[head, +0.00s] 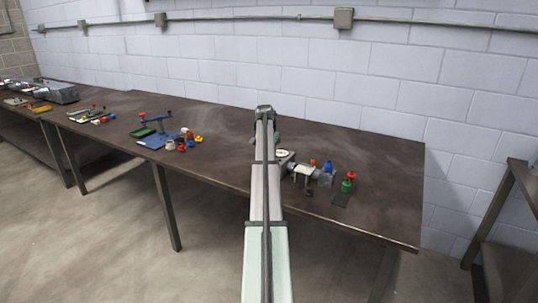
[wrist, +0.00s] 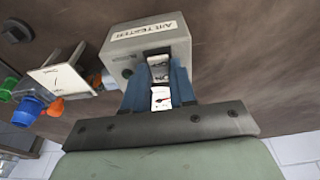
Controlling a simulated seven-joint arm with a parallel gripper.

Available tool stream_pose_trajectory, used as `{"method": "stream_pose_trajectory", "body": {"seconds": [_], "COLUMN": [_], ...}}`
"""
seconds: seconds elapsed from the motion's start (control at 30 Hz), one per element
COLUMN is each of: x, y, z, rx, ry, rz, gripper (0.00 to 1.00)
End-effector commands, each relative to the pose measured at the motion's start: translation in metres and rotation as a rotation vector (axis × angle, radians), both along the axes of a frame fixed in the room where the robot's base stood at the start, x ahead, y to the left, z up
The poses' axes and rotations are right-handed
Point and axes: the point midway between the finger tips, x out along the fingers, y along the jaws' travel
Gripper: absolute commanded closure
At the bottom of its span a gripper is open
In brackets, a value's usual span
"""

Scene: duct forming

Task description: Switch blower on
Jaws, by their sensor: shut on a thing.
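In the wrist view a grey box (wrist: 122,47) with a label, which seems to read "AIR TESTER", stands right in front of my gripper (wrist: 159,78). The two blue fingers are shut on a small white and dark part (wrist: 160,72) at the box's face. I cannot tell whether this part is a switch, or whether the box is the blower. In the head view my arm hides the gripper and most of the box; a pale round dial (head: 283,154) shows beside the arm.
In the wrist view a white plate-like piece (wrist: 62,80) and a blue cap (wrist: 27,110) lie left of the box. Red (head: 350,175) and green (head: 346,186) caps stand at the right on the brown bench (head: 385,205). A blue tool stand (head: 155,140) is further left.

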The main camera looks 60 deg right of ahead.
Motion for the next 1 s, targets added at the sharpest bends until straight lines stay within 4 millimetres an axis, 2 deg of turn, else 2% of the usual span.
{"method": "stream_pose_trajectory", "body": {"seconds": [0.03,0.23,0.6,0.63,0.9,1.0], "x": [0.0013,0.0009,0.0000,0.0000,0.0000,0.0000], "y": [-0.0063,-0.0071,-0.0050,-0.0051,-0.0053,-0.0054], "z": [0.0006,0.0009,0.0008,0.0009,0.0012,0.0012], "rx": [0.041,0.154,0.177,0.177,0.175,0.175], "ry": [0.001,0.001,0.000,0.000,0.000,0.000], "rz": [-0.002,-0.001,0.001,0.001,0.001,0.001], "gripper": [1.00,1.00,1.00,0.74,0.49,0.49]}}
